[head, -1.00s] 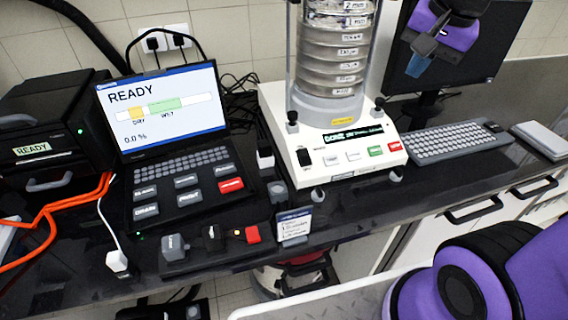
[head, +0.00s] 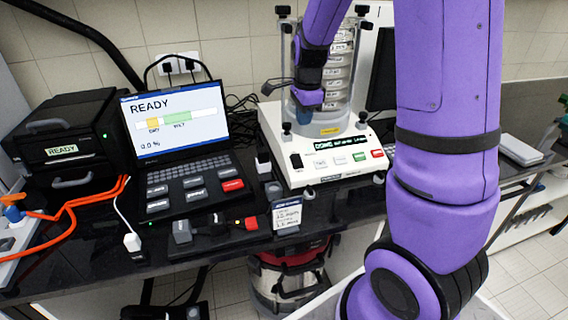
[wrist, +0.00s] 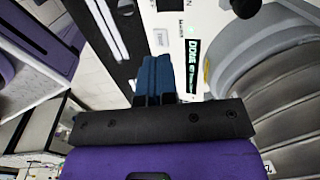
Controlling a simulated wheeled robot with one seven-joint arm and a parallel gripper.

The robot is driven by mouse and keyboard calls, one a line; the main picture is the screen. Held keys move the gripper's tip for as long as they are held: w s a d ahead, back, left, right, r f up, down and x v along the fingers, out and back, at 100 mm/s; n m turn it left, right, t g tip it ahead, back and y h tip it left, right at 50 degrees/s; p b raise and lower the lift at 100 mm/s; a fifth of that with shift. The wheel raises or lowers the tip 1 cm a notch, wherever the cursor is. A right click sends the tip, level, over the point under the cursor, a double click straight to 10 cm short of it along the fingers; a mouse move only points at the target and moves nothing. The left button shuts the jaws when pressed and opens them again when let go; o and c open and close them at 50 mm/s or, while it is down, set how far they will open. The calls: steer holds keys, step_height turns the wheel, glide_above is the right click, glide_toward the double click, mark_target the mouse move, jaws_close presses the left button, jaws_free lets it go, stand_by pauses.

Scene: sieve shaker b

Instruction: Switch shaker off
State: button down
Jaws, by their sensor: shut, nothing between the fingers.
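The sieve shaker (head: 290,181) is a white base with a stack of clear sieves (head: 341,72) on top. Its dark display (head: 343,142) reads DONE in green. A black rocker switch (head: 297,161) sits at the left of its front panel, with white, green and red buttons to the right. My gripper (head: 308,99) is shut and empty, in front of the lower left of the stack and above the panel. In the wrist view the blue fingers (wrist: 153,76) are together beside the white panel and display (wrist: 193,62); I cannot make out the switch there.
A laptop (head: 172,118) showing READY stands left of the shaker. A small sign (head: 286,216) and a grey connector (head: 182,231) lie near the bench's front edge. A black READY box (head: 62,150) is at far left. My arm hides much of the right side.

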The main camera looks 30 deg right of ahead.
mark_target(298, 163)
steer(key=shift+w+a+f, duration=0.2)
steer(key=shift+f, duration=0.05)
steer(key=shift+f, duration=0.1)
steer(key=f, duration=0.9)
steer(key=w+f, duration=0.1)
steer(key=f, duration=0.3)
steer(key=shift+w+d+f, duration=0.1)
steer(key=shift+d+f, duration=0.1)
steer(key=shift+f, duration=0.2)
steer(key=shift+f, duration=0.15)
steer(key=shift+r, duration=0.8)
